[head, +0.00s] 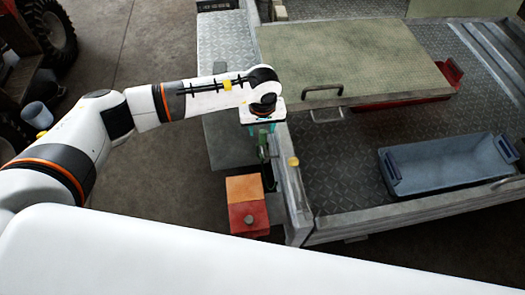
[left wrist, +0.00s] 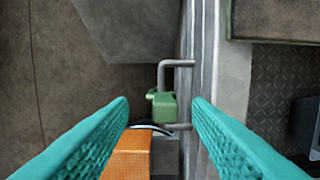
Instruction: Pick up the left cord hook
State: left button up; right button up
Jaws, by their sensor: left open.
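A small green piece, which I take to be the left cord hook (left wrist: 163,108), sits at a bent grey metal bar (left wrist: 162,72) on the side of the trailer wall. In the head view the green hook (head: 262,151) shows just below my left gripper (head: 262,128). My left gripper is open, its two teal fingers pointing down. In the left wrist view the hook lies between the fingertips, with gaps on both sides. I cannot tell whether the fingertips are level with it. My right gripper is not in view.
An orange and red box (head: 248,205) stands close below the hook. The trailer wall (head: 292,190) runs just right of the gripper. Inside the trailer are a blue-grey bin (head: 445,193) and a greenish panel with a handle (head: 345,55).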

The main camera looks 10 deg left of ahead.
pick_arm(q)
jog(key=f, duration=0.4)
jog(key=shift+w+d+f+p, duration=0.1)
jog(key=shift+w+f+p, duration=0.1)
jog(key=shift+f+p, duration=0.15)
grip_shut()
